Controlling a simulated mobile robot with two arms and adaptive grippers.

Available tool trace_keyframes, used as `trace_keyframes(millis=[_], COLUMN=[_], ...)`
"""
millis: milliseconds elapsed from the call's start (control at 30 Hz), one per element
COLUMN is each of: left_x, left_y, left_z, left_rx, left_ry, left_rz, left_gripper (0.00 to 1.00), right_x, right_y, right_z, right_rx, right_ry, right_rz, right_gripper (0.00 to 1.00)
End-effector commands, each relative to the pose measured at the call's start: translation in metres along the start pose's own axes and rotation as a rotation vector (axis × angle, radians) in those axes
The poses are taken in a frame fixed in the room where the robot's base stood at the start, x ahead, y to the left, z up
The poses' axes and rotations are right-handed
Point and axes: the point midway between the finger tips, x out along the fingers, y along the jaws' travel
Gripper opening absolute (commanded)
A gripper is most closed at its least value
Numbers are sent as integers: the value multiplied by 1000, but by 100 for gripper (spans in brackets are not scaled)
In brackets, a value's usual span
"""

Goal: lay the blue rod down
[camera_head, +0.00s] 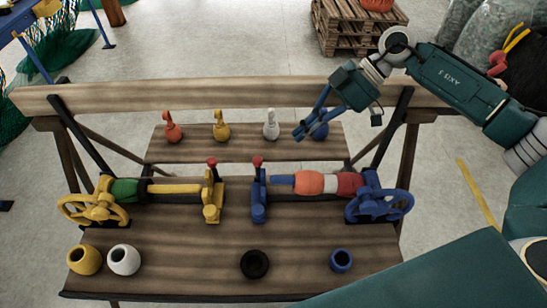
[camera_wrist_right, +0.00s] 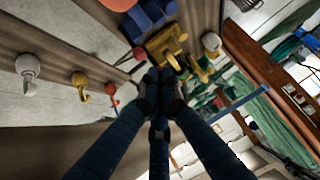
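My right gripper (camera_head: 304,128) reaches down over the back bench, its dark blue fingers close beside a blue rounded piece (camera_head: 320,131). I cannot tell if they touch. In the right wrist view the fingers (camera_wrist_right: 161,88) come near together at their tips, with a dark blue bar (camera_wrist_right: 159,140) between them. I cannot tell whether this bar is the blue rod or a finger. No separate loose blue rod shows clearly. My left gripper is not in view.
Red (camera_head: 172,128), yellow (camera_head: 221,127) and white (camera_head: 271,126) hooked pieces stand along the back bench. On the front bench are yellow (camera_head: 92,203) and blue (camera_head: 378,205) handwheel devices. Yellow, white, black and blue (camera_head: 341,260) cups stand near its front edge.

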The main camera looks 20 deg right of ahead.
Motion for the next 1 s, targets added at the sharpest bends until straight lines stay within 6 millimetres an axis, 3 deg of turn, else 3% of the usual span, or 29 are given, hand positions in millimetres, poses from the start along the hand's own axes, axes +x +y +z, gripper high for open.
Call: trace_keyframes(millis=[300,500,700,1000], left_x=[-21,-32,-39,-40], left_y=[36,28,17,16], left_z=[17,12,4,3], left_rx=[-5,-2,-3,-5], left_ry=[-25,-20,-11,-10], left_rz=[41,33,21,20], left_gripper=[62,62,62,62], right_x=[55,97,117,126], right_y=[-3,-4,-2,-2], right_z=[-3,-3,19,28], right_rx=[0,0,2,-1], right_ry=[2,3,1,3], right_rz=[-9,-9,-5,-3], right_gripper=[0,0,0,0])
